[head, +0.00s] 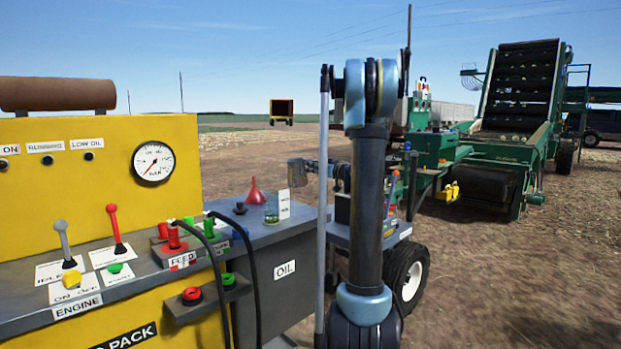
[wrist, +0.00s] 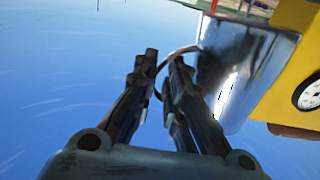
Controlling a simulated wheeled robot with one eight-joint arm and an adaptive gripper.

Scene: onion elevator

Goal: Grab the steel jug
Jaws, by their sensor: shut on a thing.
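The steel jug (wrist: 245,65) fills the upper right of the wrist view, shiny and grey, with a thin curved handle. My gripper (wrist: 165,60) is shut on that handle, which passes between the two fingertips. The jug body is to the right of the fingers. In the head view the jug (head: 297,172) shows as a small grey metal shape above the right end of the yellow power pack's shelf. It appears clear of the shelf there. My gripper beside it is small and partly hidden by my arm.
The grey shelf (head: 250,238) holds a red funnel (head: 255,194), a glass jar (head: 271,211) with greenish liquid, a white card and several levers. Black hoses (head: 251,280) hang in front. A green elevator machine (head: 515,150) stands at the right, with open dirt ground before it.

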